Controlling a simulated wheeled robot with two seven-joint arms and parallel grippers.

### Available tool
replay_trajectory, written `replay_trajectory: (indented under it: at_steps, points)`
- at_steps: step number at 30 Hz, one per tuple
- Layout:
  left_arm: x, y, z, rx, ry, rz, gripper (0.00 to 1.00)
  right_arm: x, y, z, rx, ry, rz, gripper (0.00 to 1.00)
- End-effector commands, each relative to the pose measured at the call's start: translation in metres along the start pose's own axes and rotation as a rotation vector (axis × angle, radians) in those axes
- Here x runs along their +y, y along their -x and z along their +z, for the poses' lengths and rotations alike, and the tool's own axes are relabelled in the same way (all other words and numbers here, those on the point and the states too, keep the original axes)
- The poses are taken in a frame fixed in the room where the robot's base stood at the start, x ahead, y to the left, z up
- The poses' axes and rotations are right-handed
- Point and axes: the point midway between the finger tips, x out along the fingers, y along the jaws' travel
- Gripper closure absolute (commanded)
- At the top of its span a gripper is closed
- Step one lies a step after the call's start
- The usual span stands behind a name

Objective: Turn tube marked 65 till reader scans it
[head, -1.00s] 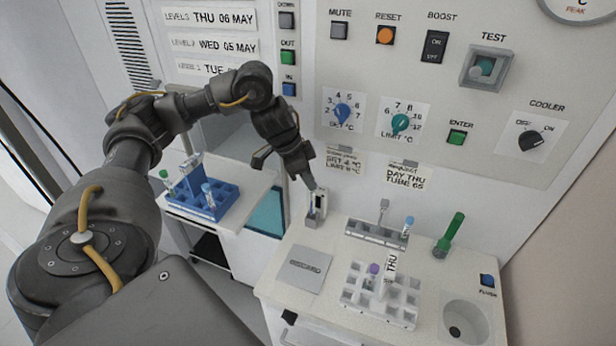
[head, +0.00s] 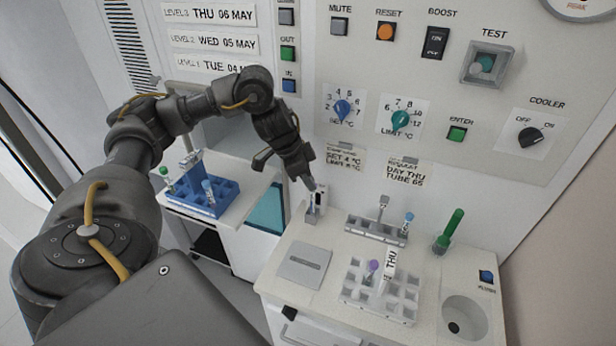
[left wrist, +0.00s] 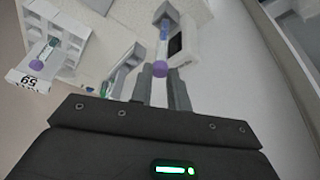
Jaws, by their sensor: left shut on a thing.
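My left gripper (head: 312,187) is shut on a purple-capped tube (left wrist: 160,68), with a finger on either side in the left wrist view. The tube reaches down beside the small white reader (head: 320,200), which has a dark window in the left wrist view (left wrist: 179,44). The number on the held tube cannot be read. Another purple-capped tube (head: 372,265) stands in the white rack (head: 350,294) by a white THU tag (head: 390,262). In the left wrist view a white tag (left wrist: 28,82) with a number shows by the rack. My right gripper is not in view.
A grey rack (head: 375,232) with a blue-capped tube (head: 408,220) stands at the wall, beside a green tube (head: 450,230). A blue rack (head: 228,205) sits to the left. A note (head: 405,172) reads day THU, tube 65. A flat grey pad (head: 304,263) lies in front.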

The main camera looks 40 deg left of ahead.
Motion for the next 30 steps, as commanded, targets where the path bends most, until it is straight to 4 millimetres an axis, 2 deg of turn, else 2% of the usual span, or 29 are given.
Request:
replay_trajectory:
  at_steps: [30]
  points:
    - [0.000,-0.013,0.006,-0.001,0.000,0.000,0.98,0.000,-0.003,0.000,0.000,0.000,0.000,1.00]
